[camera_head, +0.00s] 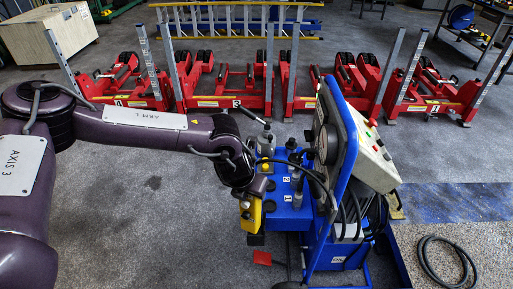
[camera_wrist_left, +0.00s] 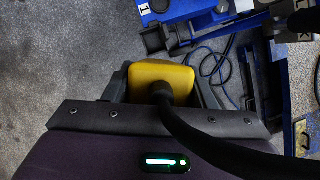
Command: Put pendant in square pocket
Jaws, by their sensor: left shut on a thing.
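The pendant (camera_wrist_left: 160,76) is a yellow block with a thick black cable running from it. My left gripper (camera_wrist_left: 162,88) is shut on it, one finger on each side. In the head view the yellow pendant (camera_head: 251,216) hangs from my left gripper at the left front corner of the blue trolley (camera_head: 292,216). A dark open square pocket (camera_wrist_left: 153,41) shows beside the blue panel marked 1 in the wrist view, apart from and beyond the pendant. In the head view a dark block (camera_head: 256,239) shows just below the pendant; I cannot tell if it is the pocket. My right gripper is out of view.
The trolley carries bottle-like fittings (camera_head: 266,141), a gauge panel and a control box (camera_head: 369,156) with loose cables. Red lifting columns (camera_head: 235,90) stand in a row behind. A black hose (camera_head: 447,260) lies at the lower right. The grey floor left of the trolley is clear.

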